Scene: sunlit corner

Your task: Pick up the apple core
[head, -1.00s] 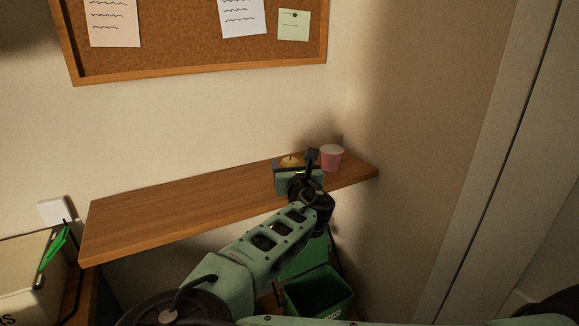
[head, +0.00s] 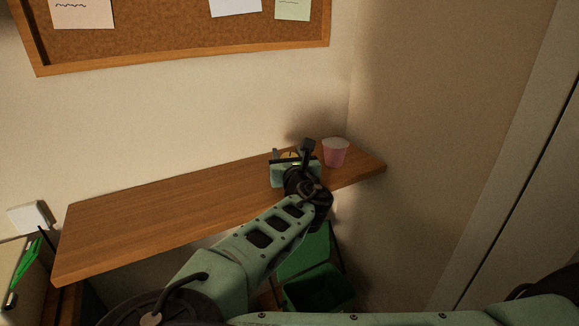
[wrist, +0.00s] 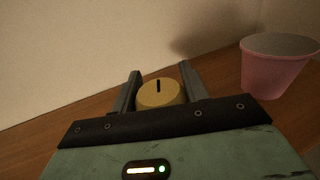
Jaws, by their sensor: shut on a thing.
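The apple core (wrist: 160,95) is yellowish with a short dark stem on top. In the wrist view it is between the two grey fingers of my gripper (wrist: 158,88), which is shut on it. In the head view the apple core (head: 290,155) shows only in part behind my gripper (head: 291,157), at the right part of the wooden shelf (head: 160,215). Its lower part is hidden by my gripper, so I cannot tell whether it touches the shelf.
A pink cup (head: 336,153) stands on the shelf just right of my gripper; it also shows in the wrist view (wrist: 275,70). A green bin (head: 318,288) is below the shelf. The shelf's left part is clear. A cork board (head: 170,40) hangs above.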

